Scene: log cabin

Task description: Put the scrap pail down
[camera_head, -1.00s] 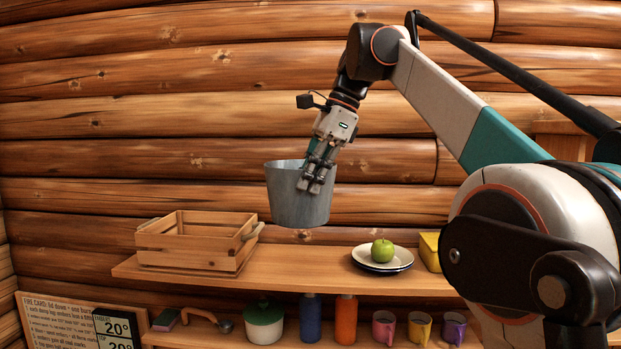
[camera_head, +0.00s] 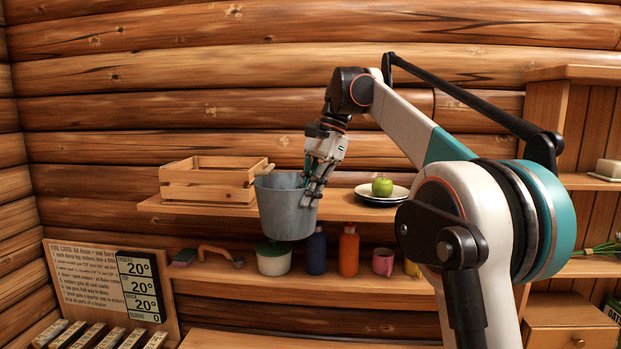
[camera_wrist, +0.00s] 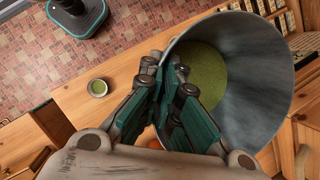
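The scrap pail (camera_head: 284,214) is a grey metal bucket, roughly upright, held in the air in front of the upper wall shelf (camera_head: 345,209). My gripper (camera_head: 313,190) is shut on the right side of its rim. In the wrist view the pail (camera_wrist: 250,90) is seen from above, with a flat green surface inside at the bottom. The gripper fingers (camera_wrist: 175,100) close over its wall there.
On the upper shelf are a wooden crate (camera_head: 205,184) and a plate with a green apple (camera_head: 382,187). The lower shelf holds a lidded pot (camera_head: 273,263), bottles (camera_head: 348,252) and mugs (camera_head: 383,263). A counter (camera_head: 230,340) shows below, with a fire card board (camera_head: 85,275) at left.

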